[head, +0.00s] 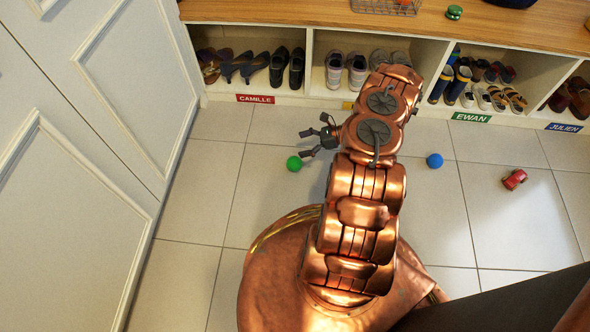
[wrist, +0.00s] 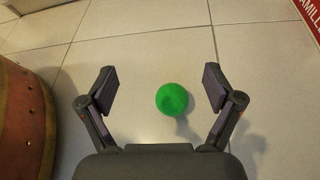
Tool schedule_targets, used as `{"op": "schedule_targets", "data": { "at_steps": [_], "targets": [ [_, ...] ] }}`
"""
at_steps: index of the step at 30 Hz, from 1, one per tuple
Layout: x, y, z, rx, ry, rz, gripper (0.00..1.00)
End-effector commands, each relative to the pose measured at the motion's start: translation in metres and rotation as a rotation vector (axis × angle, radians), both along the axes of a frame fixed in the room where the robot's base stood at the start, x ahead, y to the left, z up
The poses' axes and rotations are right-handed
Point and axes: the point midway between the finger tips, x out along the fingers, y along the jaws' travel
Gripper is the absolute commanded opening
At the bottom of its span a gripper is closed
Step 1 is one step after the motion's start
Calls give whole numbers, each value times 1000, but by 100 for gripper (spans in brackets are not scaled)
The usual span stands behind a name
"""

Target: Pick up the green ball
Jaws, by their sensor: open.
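The green ball (head: 294,163) lies on the tiled floor in the head view, just left of my gripper (head: 308,143). In the wrist view the green ball (wrist: 172,100) shows between the two fingers of my gripper (wrist: 160,88), somewhat closer to the right finger. The fingers are spread wide and do not touch the ball. I cannot tell exactly how far the fingertips are above the floor.
A wooden-topped shoe cubby (head: 420,28) with several pairs of shoes runs along the back. A white door (head: 100,110) stands at the left. A blue ball (head: 434,160) and a red toy car (head: 514,180) lie on the floor to the right.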

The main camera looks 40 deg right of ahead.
Motion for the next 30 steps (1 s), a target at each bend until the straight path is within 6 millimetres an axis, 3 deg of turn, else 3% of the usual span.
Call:
{"op": "schedule_targets", "data": {
  "at_steps": [1,7,13,30],
  "targets": [
    [-8,-6,-30,14,16,-35,91],
    [-26,-22,-83,52,58,-134,91],
    [-30,-25,-100,64,70,-166,91],
    [1,10,-127,64,73,-167,91]
  ]
}}
